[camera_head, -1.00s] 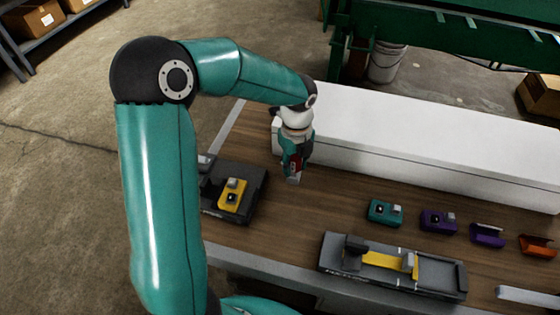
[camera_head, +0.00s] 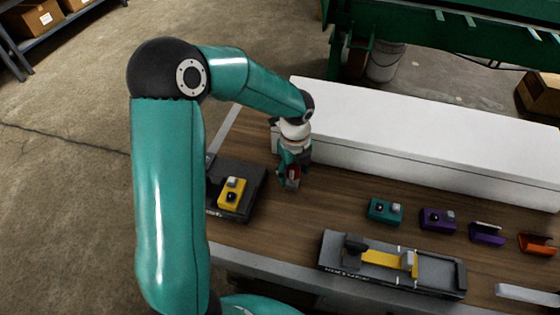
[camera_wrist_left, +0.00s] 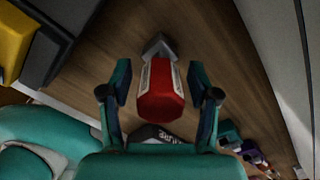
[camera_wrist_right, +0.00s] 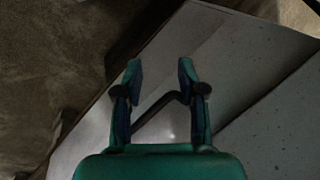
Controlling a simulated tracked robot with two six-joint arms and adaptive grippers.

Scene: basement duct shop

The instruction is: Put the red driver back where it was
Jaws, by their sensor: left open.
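The red driver (camera_head: 293,172) is at the left part of the wooden bench, near the white box. In the left wrist view the driver (camera_wrist_left: 160,96) has a red body with pale labels and a grey end pointing away. My left gripper (camera_head: 290,182) is open around it. Its fingers (camera_wrist_left: 160,88) stand on either side with visible gaps. I cannot tell whether the driver's far end touches the bench. My right gripper (camera_wrist_right: 161,78) is open and empty over a pale grey surface; it is not in the head view.
A dark tray (camera_head: 246,200) with a yellow block (camera_head: 231,193) lies left of the driver. A grey fixture (camera_head: 335,262) with a yellow bar, teal (camera_head: 385,211) and purple (camera_head: 438,219) blocks, and purple (camera_head: 487,234) and orange (camera_head: 537,244) holders lie right. The white box (camera_head: 420,135) borders the back.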

